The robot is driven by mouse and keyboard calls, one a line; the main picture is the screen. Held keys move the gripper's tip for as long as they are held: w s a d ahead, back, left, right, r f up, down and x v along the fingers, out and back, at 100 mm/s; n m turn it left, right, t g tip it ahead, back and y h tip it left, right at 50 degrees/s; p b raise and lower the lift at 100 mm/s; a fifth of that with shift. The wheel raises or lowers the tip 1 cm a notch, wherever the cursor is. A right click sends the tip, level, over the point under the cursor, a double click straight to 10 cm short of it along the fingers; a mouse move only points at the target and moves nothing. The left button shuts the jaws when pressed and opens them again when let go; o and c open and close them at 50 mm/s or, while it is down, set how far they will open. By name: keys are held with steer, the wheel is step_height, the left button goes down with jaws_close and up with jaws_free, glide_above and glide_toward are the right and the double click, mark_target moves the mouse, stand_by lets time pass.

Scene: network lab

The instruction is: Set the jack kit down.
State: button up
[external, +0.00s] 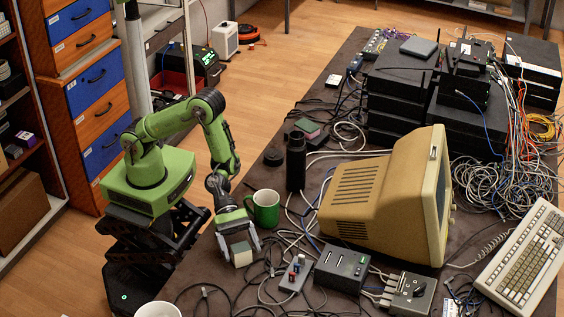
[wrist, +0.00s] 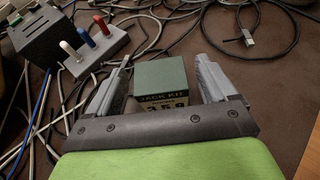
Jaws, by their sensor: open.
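The jack kit (wrist: 160,88) is a small box with a green top and a pale side printed "JACK KIT". In the wrist view it sits on the dark brown table between my two grey fingers. My gripper (wrist: 165,85) is open, with a visible gap between the box and each finger. In the external view my gripper (external: 239,248) points down at the table's near left edge, and the kit (external: 242,256) shows its pale side between the fingers. The kit's far side and underside are hidden.
A green mug (external: 266,208) stands just behind my gripper, with a black bottle (external: 296,162) beyond. A small grey block with colored plugs (external: 295,273) and a black box (external: 341,268) are to the right. Loose cables cover the table nearby. A white cup (external: 158,310) is at front left.

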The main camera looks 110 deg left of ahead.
steer(key=b+v, duration=0.3)
steer(key=v, duration=0.7)
steer(key=shift+s+a+r+b, duration=0.1)
steer(key=shift+a+r+b, duration=0.05)
steer(key=shift+a+b, duration=0.2)
steer(key=s+a+r+m+g+y, duration=0.1)
steer(key=s+a+r+m+y, duration=0.2)
steer(key=s+m, duration=0.4)
steer(key=s+a+r+m+g+y, duration=0.1)
steer(key=s+a+r+m+y, duration=0.2)
steer(key=s+m, duration=0.5)
steer(key=s+a+r+m+g+y, duration=0.2)
steer(key=s+a+m, duration=0.4)
steer(key=m, duration=0.6)
step_height(320, 180, up, 2)
steer(key=shift+s+a+r+y+b, duration=0.2)
steer(key=shift+s+y+b, duration=0.15)
steer(key=shift+s+y, duration=0.5)
step_height(320, 180, up, 18)
steer(key=p, duration=1.8)
